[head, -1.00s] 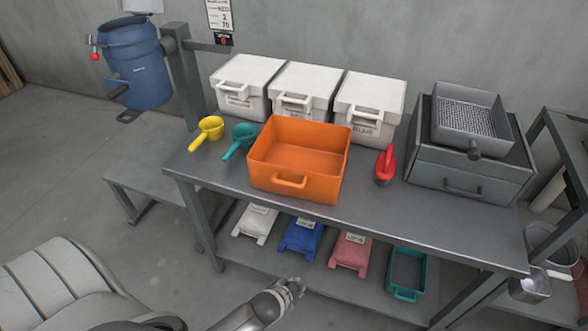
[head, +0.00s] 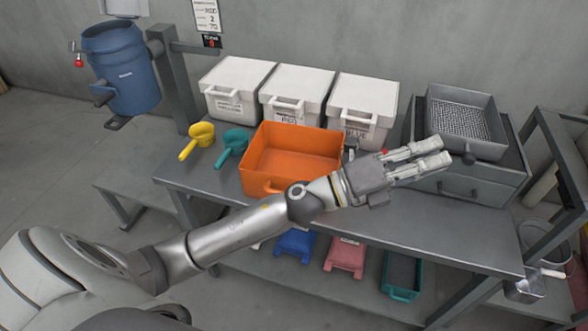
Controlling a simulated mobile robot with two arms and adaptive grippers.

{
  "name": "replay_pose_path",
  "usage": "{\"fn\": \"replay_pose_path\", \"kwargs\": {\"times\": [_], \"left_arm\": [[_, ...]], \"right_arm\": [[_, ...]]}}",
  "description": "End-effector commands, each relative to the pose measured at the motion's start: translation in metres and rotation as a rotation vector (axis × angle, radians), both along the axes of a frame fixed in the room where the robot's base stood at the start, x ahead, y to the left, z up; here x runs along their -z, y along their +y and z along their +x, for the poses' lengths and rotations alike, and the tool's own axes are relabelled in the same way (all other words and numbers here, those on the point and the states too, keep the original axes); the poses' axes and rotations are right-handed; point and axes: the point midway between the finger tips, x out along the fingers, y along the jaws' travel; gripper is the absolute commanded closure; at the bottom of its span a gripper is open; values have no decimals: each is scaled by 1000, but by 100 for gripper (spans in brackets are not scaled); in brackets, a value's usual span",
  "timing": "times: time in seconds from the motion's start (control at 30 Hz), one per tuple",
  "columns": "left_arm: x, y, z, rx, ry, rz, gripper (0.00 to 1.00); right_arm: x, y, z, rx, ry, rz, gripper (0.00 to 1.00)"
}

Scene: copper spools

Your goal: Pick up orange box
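The orange box (head: 290,148) is an open, empty tray with a front handle. It sits on the grey workbench in the head view, left of the bench's middle. My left arm crosses in front of its lower right part and hides some of the front wall. My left gripper (head: 443,154) is right of the box, over the bench, pointing right. Its two fingers are apart with a gap between them, and nothing shows in it. It is not touching the box. My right gripper is not in view.
Yellow (head: 201,134) and teal (head: 234,139) scoops lie left of the box. White lidded bins (head: 236,86) stand behind it. A grey sieve (head: 462,118) sits on a drawer unit at right. My gripper mostly hides a red scoop. Bags and a teal tray (head: 402,272) are below.

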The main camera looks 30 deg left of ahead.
Motion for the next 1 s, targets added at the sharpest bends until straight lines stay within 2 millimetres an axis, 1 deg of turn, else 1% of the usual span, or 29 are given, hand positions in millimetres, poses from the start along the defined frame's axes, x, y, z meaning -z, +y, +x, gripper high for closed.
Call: {"fn": "replay_pose_path", "kwargs": {"times": [0.03,0.07,0.13,0.17,0.2,0.27,0.3,0.37,0.4,0.47,0.5,0.57,0.6,0.7,0.8,0.83,0.9,0.97,1.0], "left_arm": [[4,-14,-5,68,-98,134,86],[9,-22,-9,115,-152,214,86],[29,-33,-18,219,-268,412,86],[40,-34,-20,264,-312,500,86],[56,-33,-23,322,-365,617,86],[82,-24,-23,410,-430,797,86],[99,-13,-22,466,-465,919,86],[125,12,-18,552,-497,1103,86],[140,34,-13,608,-505,1225,86],[159,72,-6,690,-499,1401,86],[167,99,-1,741,-483,1511,86],[174,141,5,810,-442,1660,86],[176,168,8,853,-407,1746,86],[173,225,11,937,-312,1912,86],[166,264,10,992,-229,2009,86],[164,271,9,1004,-212,2027,86],[164,283,8,1024,-181,2054,86],[169,287,7,1034,-167,2063,86],[174,288,7,1036,-163,2065,86]], "right_arm": [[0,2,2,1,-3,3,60],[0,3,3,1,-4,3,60],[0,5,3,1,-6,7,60],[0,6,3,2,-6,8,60],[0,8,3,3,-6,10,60],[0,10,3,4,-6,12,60],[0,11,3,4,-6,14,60],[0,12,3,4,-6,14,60],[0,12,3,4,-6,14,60],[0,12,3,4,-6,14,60],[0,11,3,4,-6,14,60],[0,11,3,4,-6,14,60],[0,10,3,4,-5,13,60],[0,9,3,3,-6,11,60],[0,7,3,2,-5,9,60],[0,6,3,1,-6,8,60],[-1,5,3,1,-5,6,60],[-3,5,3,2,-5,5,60],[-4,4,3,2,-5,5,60]]}}
